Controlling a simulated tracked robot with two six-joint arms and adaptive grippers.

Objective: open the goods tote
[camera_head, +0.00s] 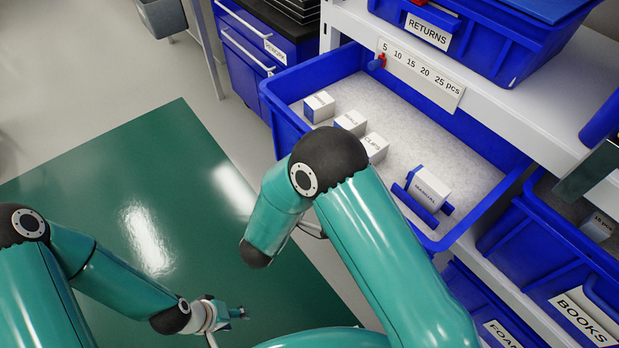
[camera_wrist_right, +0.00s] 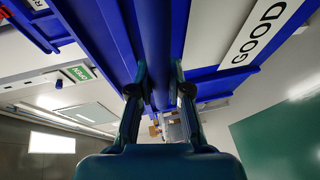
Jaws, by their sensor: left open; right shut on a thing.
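The goods tote (camera_head: 284,118) is a blue, open-topped bin pulled well out of the white shelf in the head view. Several small white boxes stand on its pale floor, one of them in a blue holder (camera_head: 415,205). In the right wrist view the tote's front wall carries a white label reading GOOD (camera_wrist_right: 262,30), cut off by the frame. My right gripper (camera_wrist_right: 160,98) is shut on the blue handle (camera_wrist_right: 155,50) of the tote; my arm hides it in the head view. My left gripper (camera_head: 243,313) is open and empty at the bottom, apart from the tote.
The RETURNS bin (camera_head: 465,35) sits on the shelf above. The BOOKS bin (camera_head: 545,245) and another labelled bin (camera_head: 480,310) are at the right. A scale strip (camera_head: 440,85) runs along the shelf edge. A green mat (camera_head: 120,180) covers the floor at left.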

